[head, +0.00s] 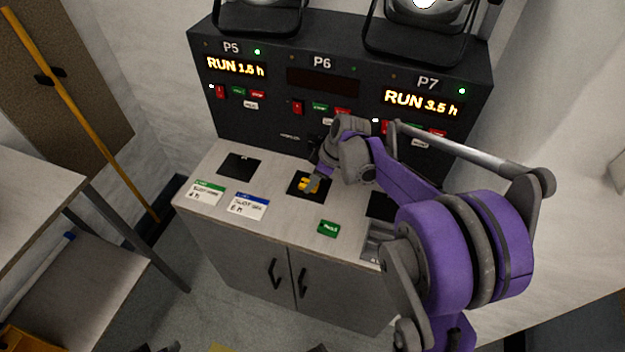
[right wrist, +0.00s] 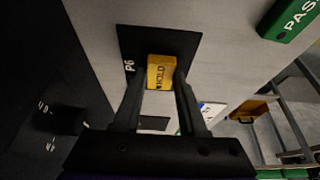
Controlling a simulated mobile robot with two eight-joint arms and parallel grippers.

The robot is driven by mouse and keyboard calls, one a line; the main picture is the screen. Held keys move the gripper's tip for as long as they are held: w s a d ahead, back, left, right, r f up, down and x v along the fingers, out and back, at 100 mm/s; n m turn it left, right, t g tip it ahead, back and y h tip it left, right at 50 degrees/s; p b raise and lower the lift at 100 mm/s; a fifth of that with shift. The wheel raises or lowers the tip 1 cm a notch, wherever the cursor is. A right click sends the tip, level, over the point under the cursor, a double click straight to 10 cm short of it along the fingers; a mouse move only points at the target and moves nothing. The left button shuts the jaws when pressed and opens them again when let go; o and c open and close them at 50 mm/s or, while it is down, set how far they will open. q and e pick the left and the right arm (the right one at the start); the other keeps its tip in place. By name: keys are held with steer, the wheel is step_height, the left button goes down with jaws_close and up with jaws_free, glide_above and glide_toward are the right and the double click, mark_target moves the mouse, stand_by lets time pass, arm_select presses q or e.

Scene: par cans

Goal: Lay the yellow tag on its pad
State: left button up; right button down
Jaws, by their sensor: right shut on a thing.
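The yellow tag (head: 306,185), marked HOLD, shows between my right gripper's fingers in the right wrist view (right wrist: 161,73). My right gripper (head: 312,180) is shut on it; its two dark fingers (right wrist: 160,85) flank the tag. The tag is over the black pad marked P6 (right wrist: 185,41), which also shows in the head view (head: 295,182) on the counter below the P6 panel. I cannot tell whether the tag touches the pad. The fingers and tag hide part of the pad. My left gripper is not clearly in view.
A green PASS tag (head: 328,229) lies near the counter's front. Two white cards (head: 205,193) (head: 251,205) lie at the front left. Black pads lie at left (head: 239,166) and right (head: 379,206). The dark control panel (head: 275,118) stands behind, with lamps above.

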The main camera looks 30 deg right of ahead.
steer(key=shift+f, duration=0.2)
steer(key=shift+c, duration=2.3)
jaws_free()
steer(key=shift+r, duration=0.1)
steer(key=shift+r, duration=0.3)
steer(key=p+v, duration=0.1)
steer(key=v, duration=1)
steer(key=s+a+f+m+h, duration=0.1)
steer(key=s+a+f+m, duration=0.3)
steer(key=s+a, duration=0.3)
steer(key=s+a+f+m+t+h, duration=0.1)
steer(key=s+a+f+m+h, duration=0.1)
steer(key=s+a+f+m, duration=0.2)
steer(key=s+a, duration=0.3)
steer(key=s, duration=0.5)
steer(key=shift+a+t, duration=0.15)
steer(key=shift+t, duration=0.15)
